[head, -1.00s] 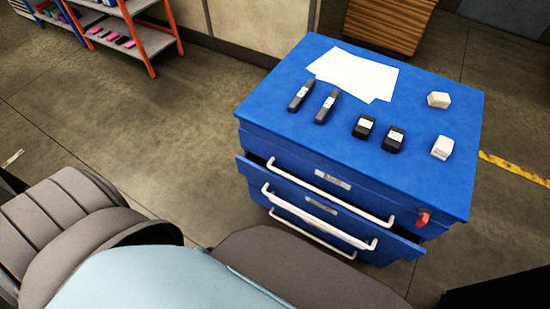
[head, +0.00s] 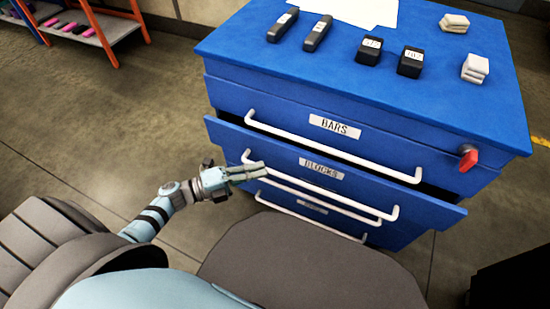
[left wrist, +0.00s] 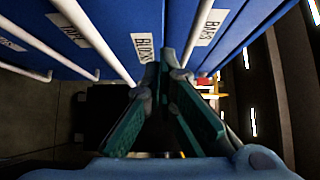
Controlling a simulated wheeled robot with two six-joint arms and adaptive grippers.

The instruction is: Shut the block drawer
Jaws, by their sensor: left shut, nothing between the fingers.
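The block drawer (head: 425,208), labelled BLOCKS, is the middle drawer of a blue cabinet. It stands partly open, its front ahead of the drawer above, with a dark gap behind its top edge. Its white bar handle (head: 325,191) runs across the front. My left gripper (head: 262,169) is shut and empty, in front of the drawer near the left end of this handle; I cannot tell whether it touches. In the left wrist view, my shut fingers (left wrist: 166,65) point at the drawer front beside the BLOCKS label (left wrist: 144,46). My right gripper is out of view.
The BARS drawer (head: 225,92) above looks closed, with a red tab (head: 468,158) at its right. A lower drawer handle (head: 300,216) lies below. Dark and white blocks and paper lie on the cabinet top (head: 330,65). Open floor (head: 90,130) lies left.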

